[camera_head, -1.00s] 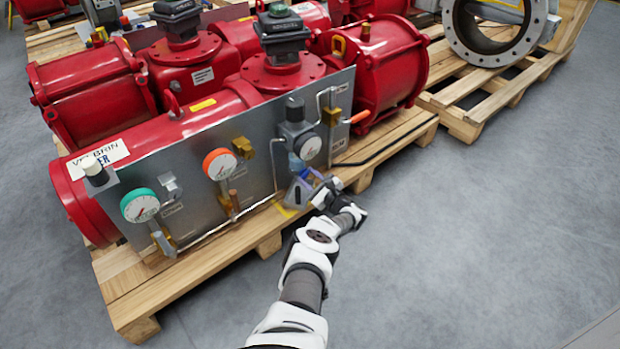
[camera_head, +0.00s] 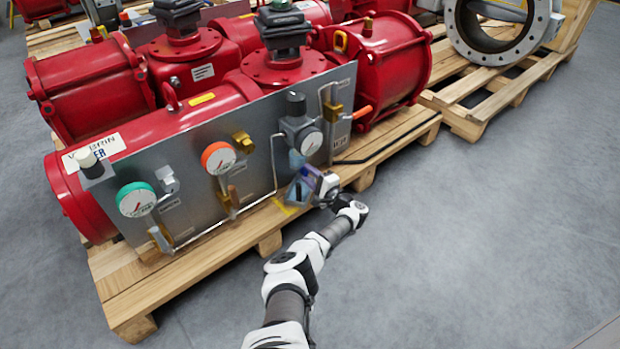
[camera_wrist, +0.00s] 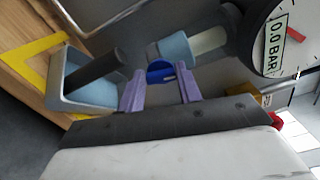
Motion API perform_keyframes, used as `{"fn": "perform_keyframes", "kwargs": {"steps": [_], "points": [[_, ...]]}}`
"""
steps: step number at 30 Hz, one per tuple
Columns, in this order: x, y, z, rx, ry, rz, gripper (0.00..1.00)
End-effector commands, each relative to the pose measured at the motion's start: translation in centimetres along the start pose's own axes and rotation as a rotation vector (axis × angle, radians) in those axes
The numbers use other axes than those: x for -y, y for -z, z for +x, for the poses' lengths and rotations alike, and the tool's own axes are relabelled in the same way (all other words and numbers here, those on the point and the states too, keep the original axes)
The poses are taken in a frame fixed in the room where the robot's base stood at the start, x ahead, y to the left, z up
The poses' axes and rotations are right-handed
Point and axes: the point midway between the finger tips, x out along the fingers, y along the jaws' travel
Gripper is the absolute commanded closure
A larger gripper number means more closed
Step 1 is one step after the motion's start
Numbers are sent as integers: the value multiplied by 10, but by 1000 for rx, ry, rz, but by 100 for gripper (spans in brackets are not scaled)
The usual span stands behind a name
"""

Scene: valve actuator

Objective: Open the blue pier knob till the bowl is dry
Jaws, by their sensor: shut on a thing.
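The blue knob (camera_wrist: 158,72) sits at the end of a pale blue, translucent bowl (camera_wrist: 175,48) in the wrist view. My gripper (camera_wrist: 160,85) has its two purple fingers on either side of the knob and is shut on it. In the head view the bowl (camera_head: 297,160) hangs below a dark grey unit with a white gauge (camera_head: 312,143), at the right part of the grey panel. My gripper (camera_head: 312,183) is just below it there, and the knob is hidden. I cannot tell how much liquid the bowl holds.
A grey open cup (camera_wrist: 57,82) with a dark tube is left of my fingers in the wrist view. Red actuators stand on a wooden pallet (camera_head: 215,268) behind the panel (camera_head: 262,135). Teal-rimmed (camera_head: 136,199) and orange-rimmed (camera_head: 218,158) gauges are left. Grey floor is clear at right.

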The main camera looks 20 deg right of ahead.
Motion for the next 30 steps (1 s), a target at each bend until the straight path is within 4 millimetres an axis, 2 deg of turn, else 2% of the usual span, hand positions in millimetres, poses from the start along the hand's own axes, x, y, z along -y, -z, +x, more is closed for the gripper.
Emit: {"fn": "perform_keyframes", "kwargs": {"steps": [9, 25, 26, 30], "points": [[-2, 1, -2, -3, -1, -119, 88], [-2, 2, -2, -5, -1, -141, 88], [-1, 2, -2, -5, -1, -141, 64], [-1, 2, -2, -4, -1, -141, 46]]}}
